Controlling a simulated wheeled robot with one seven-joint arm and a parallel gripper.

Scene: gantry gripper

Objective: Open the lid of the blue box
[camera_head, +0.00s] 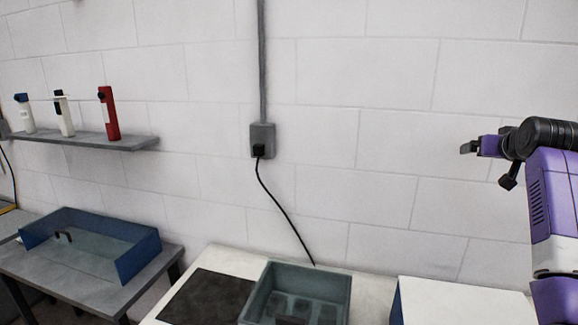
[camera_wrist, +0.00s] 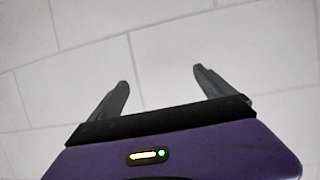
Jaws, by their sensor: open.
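A blue box (camera_head: 140,255) sits on the grey table at the left in the head view. A flat grey-blue panel with a small dark handle (camera_head: 64,236) shows within its rim; I cannot tell if this panel is a lid or the box's floor. My gripper (camera_head: 468,147) is raised at the right of the head view, far from this box, in front of the wall. In the wrist view my gripper (camera_wrist: 160,77) has its two fingers spread apart with only wall between them. It is open and empty.
A grey-green open bin (camera_head: 340,290) and a dark flat plate (camera_head: 205,298) are on the white counter. A white-topped block with a blue side (camera_head: 465,300) stands right of the bin. A wall shelf (camera_head: 130,143) holds several bottle-like items above the blue box. A cable hangs from a wall socket (camera_head: 262,140).

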